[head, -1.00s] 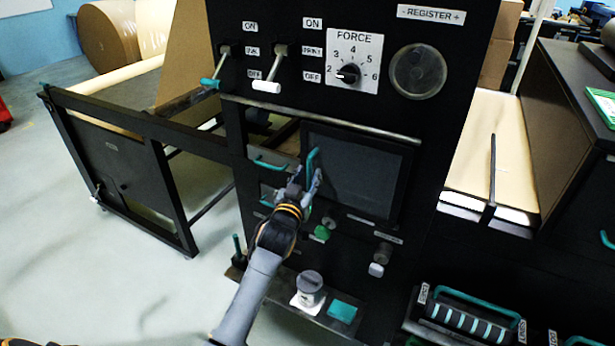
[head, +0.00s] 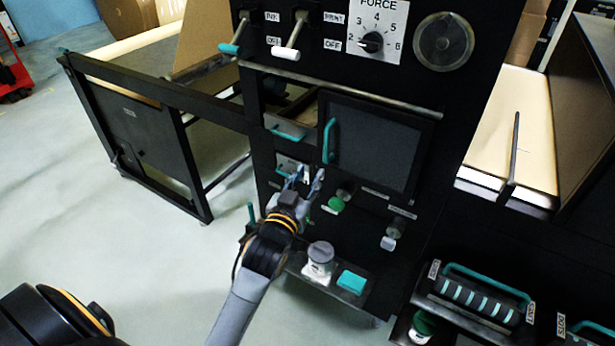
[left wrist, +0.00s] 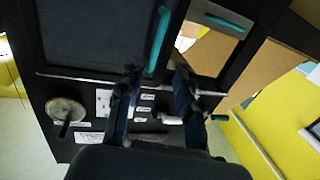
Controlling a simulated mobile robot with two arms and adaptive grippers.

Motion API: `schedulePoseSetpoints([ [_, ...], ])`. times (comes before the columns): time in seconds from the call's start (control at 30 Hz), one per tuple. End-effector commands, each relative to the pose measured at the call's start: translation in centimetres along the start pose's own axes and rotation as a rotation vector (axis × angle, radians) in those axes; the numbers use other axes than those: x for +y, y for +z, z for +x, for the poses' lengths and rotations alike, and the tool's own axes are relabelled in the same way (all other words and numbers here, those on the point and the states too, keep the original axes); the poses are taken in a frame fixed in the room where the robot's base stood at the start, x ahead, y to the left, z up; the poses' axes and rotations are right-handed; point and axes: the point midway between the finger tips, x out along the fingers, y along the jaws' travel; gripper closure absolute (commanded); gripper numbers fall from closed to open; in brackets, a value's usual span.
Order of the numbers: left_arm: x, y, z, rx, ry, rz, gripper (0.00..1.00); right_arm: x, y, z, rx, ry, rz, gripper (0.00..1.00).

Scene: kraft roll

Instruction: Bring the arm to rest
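My left gripper (head: 304,178) is in front of the black machine panel, just below and left of the teal handle (head: 330,141) on a dark door (head: 372,145). Its two fingers are apart with nothing between them. In the left wrist view the gripper's fingers (left wrist: 158,88) are also spread, and the door's teal handle (left wrist: 158,40) shows beyond the gap, apart from them. The dark door appears shut against the panel. My right gripper is not in view.
Two levers (head: 288,45) and a force dial (head: 371,42) sit above the door. Below are a green knob (head: 336,204), a grey-lidded jar (head: 320,258) and a teal block (head: 351,282) on a small shelf. A roller with a teal handle (head: 480,295) is at lower right. Open floor lies left.

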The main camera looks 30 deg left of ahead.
Motion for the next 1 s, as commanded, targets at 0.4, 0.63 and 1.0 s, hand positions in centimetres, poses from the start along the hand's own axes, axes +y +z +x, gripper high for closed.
schedulePoseSetpoints([
  [0.4, 0.0, 0.0, 0.0, 0.0, 0.0, -0.001, 0.66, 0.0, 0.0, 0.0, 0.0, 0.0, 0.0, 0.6],
  [0.63, 0.8, 4.7, 0.2, -0.087, 0.02, 0.011, 0.66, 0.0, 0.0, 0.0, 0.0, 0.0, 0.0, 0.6],
  [1.0, 3.4, 30.7, -6.5, -0.571, 0.126, 0.087, 0.66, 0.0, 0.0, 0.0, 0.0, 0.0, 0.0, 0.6],
])
